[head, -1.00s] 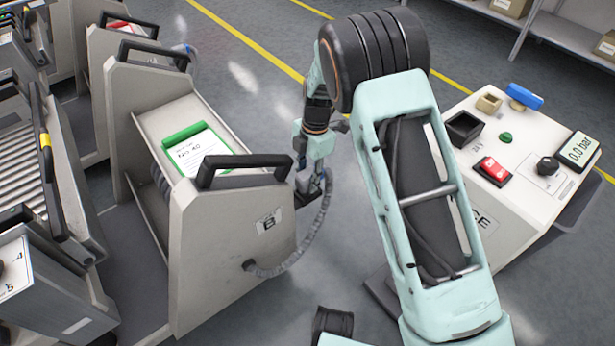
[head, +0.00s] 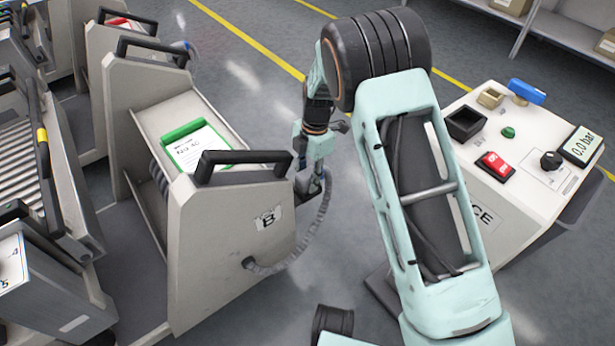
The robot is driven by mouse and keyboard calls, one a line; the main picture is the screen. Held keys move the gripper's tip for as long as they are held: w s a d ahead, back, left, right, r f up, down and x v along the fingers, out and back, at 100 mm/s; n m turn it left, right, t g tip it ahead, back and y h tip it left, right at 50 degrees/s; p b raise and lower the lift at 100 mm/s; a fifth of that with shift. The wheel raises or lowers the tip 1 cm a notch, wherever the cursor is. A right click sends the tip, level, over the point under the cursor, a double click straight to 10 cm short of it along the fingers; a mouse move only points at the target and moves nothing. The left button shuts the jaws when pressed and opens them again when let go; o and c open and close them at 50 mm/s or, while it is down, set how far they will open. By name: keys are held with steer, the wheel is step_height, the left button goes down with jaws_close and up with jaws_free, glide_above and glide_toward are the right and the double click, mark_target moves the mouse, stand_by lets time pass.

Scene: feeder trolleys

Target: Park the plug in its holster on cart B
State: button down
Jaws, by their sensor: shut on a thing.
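Cart B (head: 225,245) stands left of centre, with a B label on its grey end panel and a black handle (head: 243,157) on top. A grey ribbed hose (head: 309,238) leaves the lower part of this panel and curves up to my gripper (head: 314,187). My gripper points down just right of the cart's handle and upper panel edge. It is shut on the plug at the hose's end. The plug is small and mostly hidden by the fingers. I cannot make out the holster, nor tell whether the plug touches the cart.
A green-framed card (head: 197,146) lies on cart B's sloping top. Other carts crowd the left side. A console (head: 530,140) with a red switch (head: 493,164), a black knob and a 0.0 bar display stands at right. Open floor lies behind my gripper, and a shelf is at the back right.

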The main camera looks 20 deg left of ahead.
steer(key=shift+f, duration=0.15)
steer(key=c, duration=1.3)
jaws_free()
